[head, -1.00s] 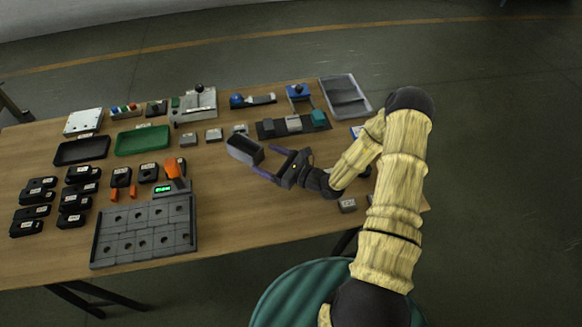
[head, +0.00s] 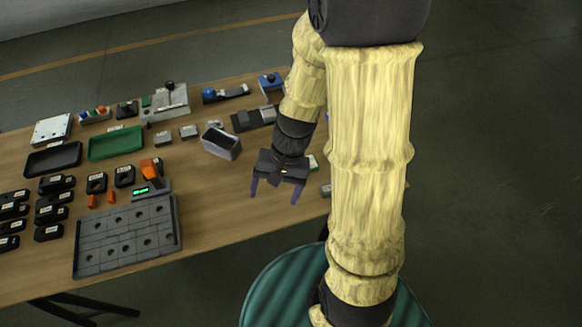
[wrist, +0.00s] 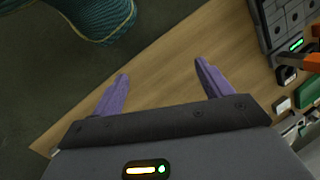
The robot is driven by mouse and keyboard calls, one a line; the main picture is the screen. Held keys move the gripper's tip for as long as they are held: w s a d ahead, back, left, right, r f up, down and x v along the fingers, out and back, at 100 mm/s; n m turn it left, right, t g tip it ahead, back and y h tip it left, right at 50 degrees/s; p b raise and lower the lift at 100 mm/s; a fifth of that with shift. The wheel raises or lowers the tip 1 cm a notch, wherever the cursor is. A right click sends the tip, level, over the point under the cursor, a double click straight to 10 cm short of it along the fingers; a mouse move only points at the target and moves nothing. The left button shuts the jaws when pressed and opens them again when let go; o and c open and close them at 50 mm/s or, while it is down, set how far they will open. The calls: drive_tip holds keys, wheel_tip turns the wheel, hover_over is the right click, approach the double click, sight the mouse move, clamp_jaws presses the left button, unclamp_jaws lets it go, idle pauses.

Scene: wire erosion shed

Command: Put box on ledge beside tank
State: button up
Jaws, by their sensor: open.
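A dark grey open-topped container (head: 220,142) stands on the table in the head view, behind and left of my gripper. Small grey labelled blocks stand near it: one (head: 188,131) to its left, another (head: 163,138) further left, and one (head: 325,190) by the right edge, partly behind my arm. I cannot tell for sure which of these is the box, the tank or the ledge. My gripper (head: 275,198) is open and empty, its purple fingers spread over bare wood. In the wrist view, my gripper (wrist: 161,72) has nothing between its fingers.
A grey slotted plate (head: 128,238) lies at the front left, with an orange-topped device (head: 150,172) behind it. Black boxes, a black tray (head: 53,160) and a green tray (head: 116,143) fill the left. The front-middle wood is clear. A green round stool (head: 275,285) stands before the table.

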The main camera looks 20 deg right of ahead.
drive_tip(key=d+r+n+t+h, duration=0.3)
drive_tip(key=d+r+n, duration=0.1)
drive_tip(key=r, duration=0.2)
drive_tip(key=shift+w+n+t, duration=0.15)
drive_tip(key=shift+n+t, duration=0.15)
drive_tip(key=shift+t, duration=0.1)
drive_tip(key=shift+r, duration=0.1)
drive_tip(key=shift+c, duration=0.5)
drive_tip(key=shift+r, duration=0.2)
drive_tip(key=c, duration=0.4)
drive_tip(key=p+v, duration=0.2)
drive_tip(key=w+p+v, duration=0.1)
drive_tip(key=p+v, duration=0.5)
drive_tip(key=shift+w+a+r, duration=0.1)
drive_tip(key=shift+w+r, duration=0.05)
drive_tip(key=shift+w, duration=0.25)
drive_tip(key=c, duration=0.6)
drive_tip(key=shift+o, duration=0.2)
drive_tip(key=shift+w, duration=0.1)
